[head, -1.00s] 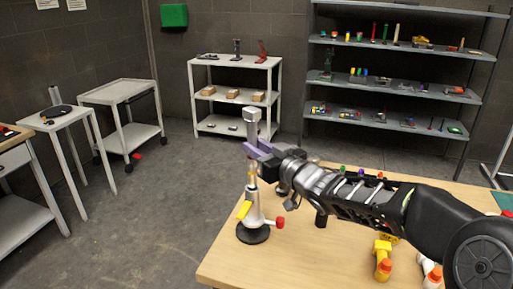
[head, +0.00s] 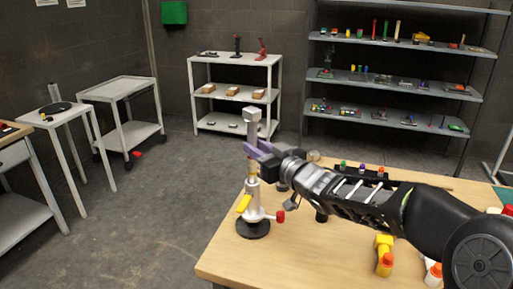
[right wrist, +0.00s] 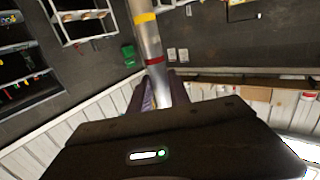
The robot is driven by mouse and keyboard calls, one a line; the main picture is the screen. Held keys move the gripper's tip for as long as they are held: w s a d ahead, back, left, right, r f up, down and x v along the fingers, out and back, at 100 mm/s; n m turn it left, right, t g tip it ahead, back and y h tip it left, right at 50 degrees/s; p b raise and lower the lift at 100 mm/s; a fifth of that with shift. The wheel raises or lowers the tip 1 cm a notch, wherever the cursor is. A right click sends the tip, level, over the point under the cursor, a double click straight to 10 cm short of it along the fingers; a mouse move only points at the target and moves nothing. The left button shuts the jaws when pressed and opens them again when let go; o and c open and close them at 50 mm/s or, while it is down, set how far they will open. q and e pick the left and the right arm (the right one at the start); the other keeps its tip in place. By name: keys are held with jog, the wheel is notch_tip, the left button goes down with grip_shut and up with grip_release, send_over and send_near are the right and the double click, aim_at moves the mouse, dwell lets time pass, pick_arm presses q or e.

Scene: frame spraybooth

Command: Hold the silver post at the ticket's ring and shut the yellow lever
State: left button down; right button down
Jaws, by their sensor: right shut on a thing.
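The yellow lever (head: 244,204) slants down and left from the post's lower body. A red knob (head: 281,216) sticks out to the right. My right gripper (head: 256,149) is shut on the post's upper part, below its grey top. In the right wrist view the post runs up between the fingers (right wrist: 159,92), with a red ring (right wrist: 154,61) close past them and a yellow ring (right wrist: 145,18) farther along. No ticket can be made out. My left gripper is out of view.
The wooden table (head: 300,255) has bare room in front of the post. A yellow bottle (head: 384,255) and a white one (head: 433,274) stand right of it. My right arm crosses over the table. Shelves (head: 385,75) and a white rack (head: 235,95) stand behind.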

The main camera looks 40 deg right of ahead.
jog(key=shift+f+b, duration=4.15)
jog(key=shift+f, duration=0.5)
jog(key=c, duration=1.1)
grip_release()
jog(key=shift+c, duration=0.2)
send_near(255, 176)
jog(key=shift+w+p, duration=0.35)
jog(key=shift+w, duration=0.4)
